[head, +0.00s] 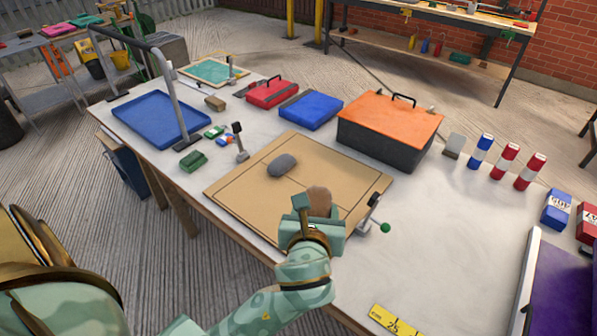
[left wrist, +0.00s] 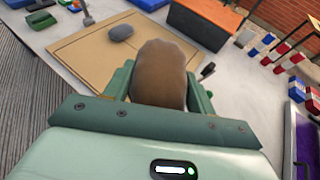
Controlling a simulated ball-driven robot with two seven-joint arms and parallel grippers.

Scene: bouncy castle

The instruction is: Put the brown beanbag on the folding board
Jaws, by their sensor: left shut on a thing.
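The brown beanbag (head: 319,200) is between the fingers of my left gripper (head: 318,218), which is shut on it. The beanbag also shows large in the left wrist view (left wrist: 160,75), with a green finger on each side. The folding board (head: 235,190) is a flat tan board with dark lines, lying on the table. In the head view my left gripper and the beanbag overlap the board's near right part; the height above it is hard to tell. A grey beanbag (head: 282,165) lies on the board. My right gripper is not in view.
Small clamps (head: 370,212) and (head: 239,142) stand at the board's right and far left edges. A black box with an orange lid (head: 390,125) stands behind the board. A blue tray (head: 158,118) is at the left. The table right of the board is mostly clear.

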